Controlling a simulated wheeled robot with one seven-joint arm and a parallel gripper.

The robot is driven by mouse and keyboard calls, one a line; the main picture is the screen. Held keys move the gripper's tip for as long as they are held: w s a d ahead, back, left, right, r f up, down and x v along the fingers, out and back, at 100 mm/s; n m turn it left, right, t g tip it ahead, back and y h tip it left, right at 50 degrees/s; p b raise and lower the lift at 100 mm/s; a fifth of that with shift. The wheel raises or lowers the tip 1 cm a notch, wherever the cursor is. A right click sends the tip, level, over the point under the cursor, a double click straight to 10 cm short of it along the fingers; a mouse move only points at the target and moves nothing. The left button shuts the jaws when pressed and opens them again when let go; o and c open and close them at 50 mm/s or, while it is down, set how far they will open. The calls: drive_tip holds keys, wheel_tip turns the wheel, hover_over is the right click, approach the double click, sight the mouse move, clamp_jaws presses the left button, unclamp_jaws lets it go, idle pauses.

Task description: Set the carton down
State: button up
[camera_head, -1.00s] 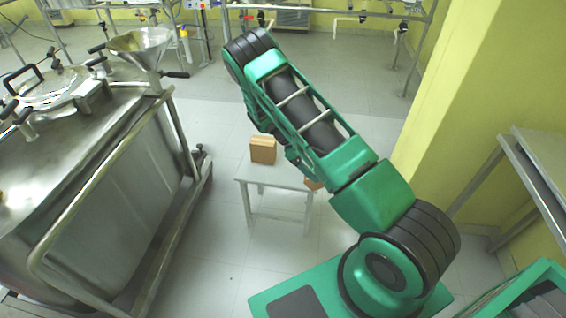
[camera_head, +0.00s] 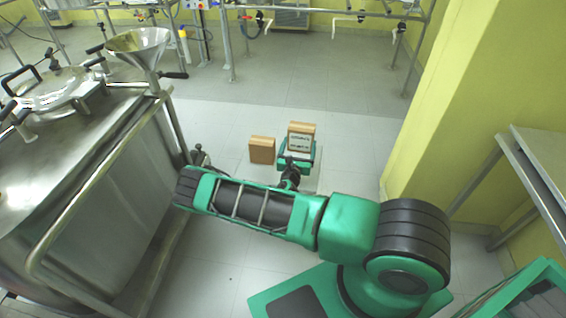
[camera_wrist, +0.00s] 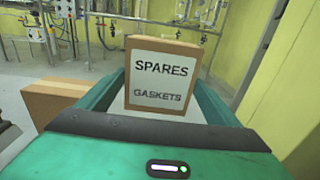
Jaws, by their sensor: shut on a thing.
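My gripper (camera_head: 296,158) is shut on a brown carton (camera_head: 301,130) with a white label. In the wrist view this carton (camera_wrist: 162,76) stands upright between the green fingers, and its label reads "SPARES" and "GASKETS". A second, plain brown carton (camera_head: 262,150) stands just left of the held one; it also shows at the left of the wrist view (camera_wrist: 52,101). The held carton's underside is hidden by my gripper, so I cannot tell whether it touches a surface.
My arm hides most of the small light table. A steel reactor vessel (camera_head: 95,190) with a funnel (camera_head: 138,44) stands at the left. A yellow wall (camera_head: 480,90) and a grey bench (camera_head: 540,155) are at the right. The tiled floor (camera_head: 300,85) beyond the cartons is clear.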

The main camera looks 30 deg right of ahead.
drive_tip(key=shift+a+f+t, duration=0.2)
drive_tip(key=shift+f+t, duration=0.1)
drive_tip(key=shift+f, duration=0.05)
wheel_tip(320, 180, down, 9)
drive_tip(key=shift+w+f, duration=0.1)
drive_tip(key=o, duration=1.2)
drive_tip(key=shift+a, duration=0.1)
